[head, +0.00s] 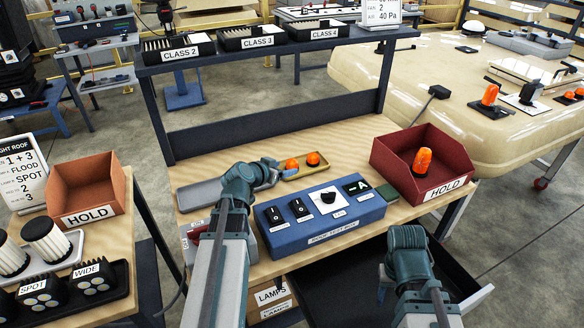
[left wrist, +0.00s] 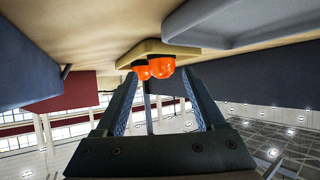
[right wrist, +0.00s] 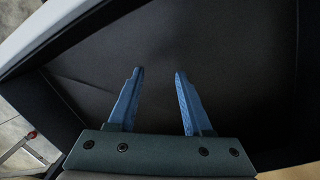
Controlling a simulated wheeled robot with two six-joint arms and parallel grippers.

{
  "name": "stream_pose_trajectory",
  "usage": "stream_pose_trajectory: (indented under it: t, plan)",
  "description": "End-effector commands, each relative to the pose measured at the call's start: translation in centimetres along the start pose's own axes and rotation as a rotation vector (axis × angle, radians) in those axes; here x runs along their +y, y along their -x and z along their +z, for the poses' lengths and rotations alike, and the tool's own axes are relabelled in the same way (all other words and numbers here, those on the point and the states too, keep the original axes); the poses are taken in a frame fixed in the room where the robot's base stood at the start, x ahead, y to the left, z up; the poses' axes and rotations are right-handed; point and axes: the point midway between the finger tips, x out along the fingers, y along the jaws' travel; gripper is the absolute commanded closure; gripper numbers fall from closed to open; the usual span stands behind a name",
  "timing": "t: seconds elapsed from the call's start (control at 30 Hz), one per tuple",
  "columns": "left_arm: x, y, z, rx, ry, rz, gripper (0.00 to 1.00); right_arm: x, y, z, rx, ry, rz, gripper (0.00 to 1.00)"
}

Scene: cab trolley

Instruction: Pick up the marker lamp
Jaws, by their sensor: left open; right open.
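Two orange marker lamps, one (head: 292,164) and another (head: 313,158), stand in a small yellow tray (head: 322,168) on the wooden bench. A third orange lamp (head: 423,161) stands in the red HOLD bin (head: 390,156). My left gripper (head: 270,172) is just left of the yellow tray. In the left wrist view its open fingers (left wrist: 160,76) point at the two lamps, which overlap beyond the fingertips; nothing is between the fingers. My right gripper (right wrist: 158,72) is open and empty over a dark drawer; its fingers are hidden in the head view.
A blue switch box (head: 320,222) stands in front of the tray, close to my left arm. A grey tray (head: 200,193) lies left. A shelf (head: 270,47) with CLASS bins spans the bench's back. The dark open drawer (head: 350,290) is below the front edge.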

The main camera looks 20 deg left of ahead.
Motion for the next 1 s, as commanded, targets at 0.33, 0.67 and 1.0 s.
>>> stream_pose_trajectory:
  t: [0.33,0.67,1.0]
  plan:
    - [-0.4,-4.6,0.2,0.0,-0.001,0.001,0.29,-0.2,-2.4,-0.1,0.0,0.0,0.0,0.5]
    - [-0.3,-5.0,0.0,0.0,0.0,0.0,0.36,-0.2,-2.4,-0.1,0.0,0.0,0.0,0.5]
    - [-0.3,-5.0,0.0,0.0,0.0,0.0,0.97,-0.2,-2.4,-0.1,0.0,0.0,0.0,0.5]
